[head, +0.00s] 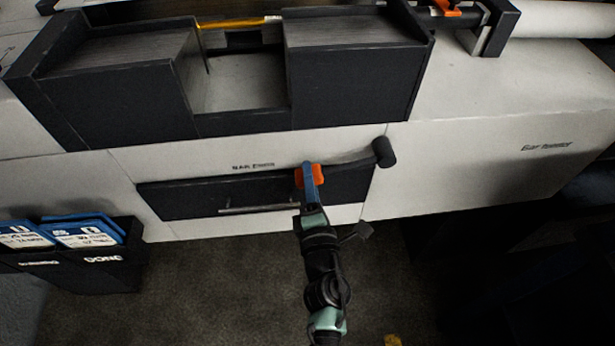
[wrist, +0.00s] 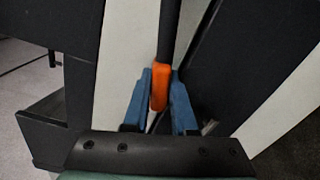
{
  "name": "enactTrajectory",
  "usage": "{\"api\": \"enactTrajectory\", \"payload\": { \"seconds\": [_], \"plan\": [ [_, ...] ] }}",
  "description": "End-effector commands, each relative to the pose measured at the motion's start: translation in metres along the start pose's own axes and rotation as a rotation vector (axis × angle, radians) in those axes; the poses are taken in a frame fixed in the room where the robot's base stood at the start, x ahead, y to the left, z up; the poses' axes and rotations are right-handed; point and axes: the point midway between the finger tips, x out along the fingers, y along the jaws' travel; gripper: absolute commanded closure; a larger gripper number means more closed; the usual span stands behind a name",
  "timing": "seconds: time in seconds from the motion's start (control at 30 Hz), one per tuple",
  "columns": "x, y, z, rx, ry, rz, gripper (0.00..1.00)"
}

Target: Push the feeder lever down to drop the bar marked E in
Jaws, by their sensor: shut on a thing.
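The feeder lever is a dark rod (head: 352,164) with an orange grip (head: 303,176), on the front of the pale machine. The rod runs left from a dark pivot (head: 385,152), and the grip end sits slightly lower than the pivot in the head view. My gripper (head: 311,186) has its blue fingers closed around the orange grip, which shows between the fingertips in the wrist view (wrist: 159,88). A yellow bar (head: 235,23) lies across the far side of the dark trough (head: 62,115). I cannot read an E on it.
A dark drawer front (head: 180,200) with a metal handle (head: 258,208) lies just behind and left of my gripper. A dark holder (head: 105,275) with blue-backed cards (head: 85,232) stands at the left. The floor (head: 220,290) in front is open.

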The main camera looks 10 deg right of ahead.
Motion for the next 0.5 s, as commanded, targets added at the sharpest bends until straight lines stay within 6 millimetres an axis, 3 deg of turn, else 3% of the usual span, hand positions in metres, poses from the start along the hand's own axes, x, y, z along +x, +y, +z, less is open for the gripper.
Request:
{"api": "enactTrajectory", "payload": {
  "seconds": [0.13,0.5],
  "plan": [
    [-0.0004,-0.0129,-0.0015,-0.059,0.002,-0.003,1.00],
    [-0.0007,-0.0177,-0.0001,-0.106,0.001,-0.005,1.00]
  ]
}}
